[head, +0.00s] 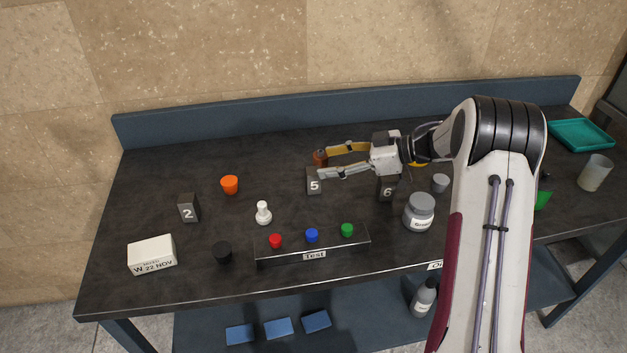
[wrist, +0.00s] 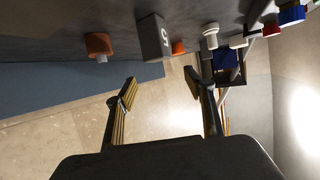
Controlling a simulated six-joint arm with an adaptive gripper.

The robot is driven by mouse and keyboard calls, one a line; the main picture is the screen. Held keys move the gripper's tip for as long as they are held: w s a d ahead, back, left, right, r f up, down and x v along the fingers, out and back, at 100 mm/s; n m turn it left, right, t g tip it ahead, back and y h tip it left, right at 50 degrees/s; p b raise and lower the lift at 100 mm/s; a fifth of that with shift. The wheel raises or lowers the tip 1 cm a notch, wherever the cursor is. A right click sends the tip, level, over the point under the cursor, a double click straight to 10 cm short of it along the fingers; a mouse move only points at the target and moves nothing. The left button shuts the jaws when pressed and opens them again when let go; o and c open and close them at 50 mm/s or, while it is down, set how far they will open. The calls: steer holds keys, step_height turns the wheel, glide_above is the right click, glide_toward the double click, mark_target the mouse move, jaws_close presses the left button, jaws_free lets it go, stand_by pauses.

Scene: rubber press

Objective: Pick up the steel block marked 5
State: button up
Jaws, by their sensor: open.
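The steel block marked 5 (head: 314,182) is a dark upright block standing on the dark bench in the head view, left of the arm. In the wrist view the block marked 5 (wrist: 153,37) appears at the top, just beyond the fingertips. My gripper (head: 324,161) is open and points left, its near finger crossing close to the block's top right. In the wrist view my gripper (wrist: 160,80) has empty space between its fingers, with the block roughly in line with that gap. I see no clear contact; the exact distance is hard to tell.
A brown rounded object (head: 320,156) stands just behind the block, by the far fingertip. Block 6 (head: 387,188) is below the gripper body, and block 2 (head: 188,208) is far left. A white pawn-shaped piece (head: 263,213) and the Test rack (head: 313,254) stand in front.

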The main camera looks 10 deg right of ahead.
mark_target(315, 170)
steer(key=f, duration=0.1)
steer(key=a+f, duration=0.1)
steer(key=f, duration=0.1)
steer(key=shift+w+a, duration=0.3)
steer(key=shift+w+a+f, duration=0.25)
steer(key=shift+a+f, duration=0.05)
steer(key=shift+a, duration=0.2)
jaws_close()
steer(key=shift+r, duration=0.1)
